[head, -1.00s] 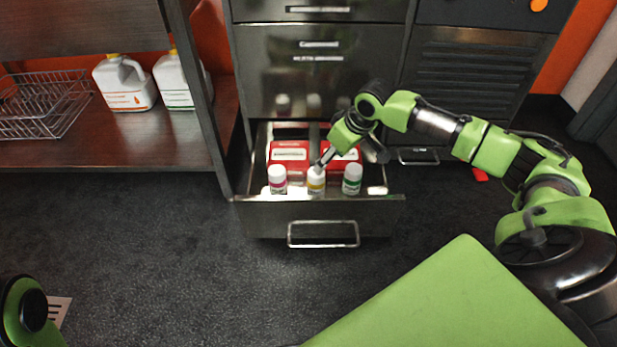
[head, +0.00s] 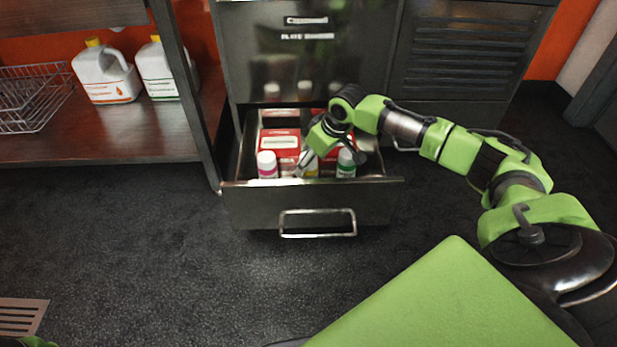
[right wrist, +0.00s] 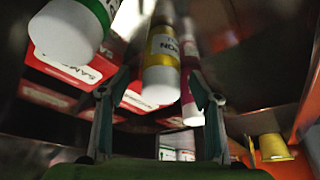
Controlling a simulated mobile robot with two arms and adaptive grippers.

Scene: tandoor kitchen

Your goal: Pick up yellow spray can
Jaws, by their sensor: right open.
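The yellow spray can (head: 312,170) stands in the open drawer (head: 262,205), between a pink-banded can (head: 267,165) and a green-banded can (head: 346,163). My right gripper (head: 305,162) is at the yellow can and hides much of it in the head view. In the right wrist view the yellow can (right wrist: 163,45), with a white cap, shows between the two spread fingers of the right gripper (right wrist: 154,88). The fingers are open; I cannot tell whether either touches it. My left gripper is not in view.
Red-and-white boxes (head: 279,138) lie behind the cans, close to the gripper. The drawer front has a metal handle (head: 318,212). A shelf (head: 120,145) at left holds white jugs (head: 105,75) and a wire basket (head: 35,95).

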